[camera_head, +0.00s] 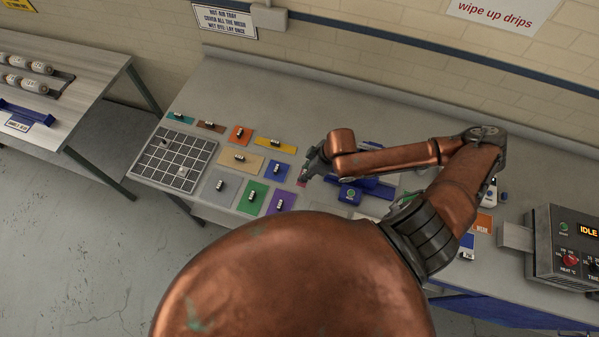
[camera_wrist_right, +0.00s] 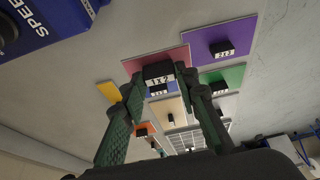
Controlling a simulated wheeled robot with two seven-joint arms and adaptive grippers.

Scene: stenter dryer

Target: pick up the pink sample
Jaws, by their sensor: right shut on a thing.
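The pink sample (camera_wrist_right: 176,60) is a flat pink sheet with a black tab labelled "1x2" (camera_wrist_right: 158,71). In the right wrist view my right gripper (camera_wrist_right: 159,76) has its two green fingers closed on that tab from both sides. In the head view only a sliver of the pink sample (camera_head: 302,183) shows below the right gripper (camera_head: 308,172); the rest is hidden by the gripper and arm. I cannot tell whether the sheet is clear of the table. My left gripper is not in view.
Several coloured samples with black tabs lie close by, among them blue (camera_head: 277,171), purple (camera_head: 281,202) and green (camera_head: 252,196). A gridded tray (camera_head: 146,169) lies to the left. A blue holder (camera_head: 349,194) is right of the gripper, and a control box (camera_head: 546,250) stands far right.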

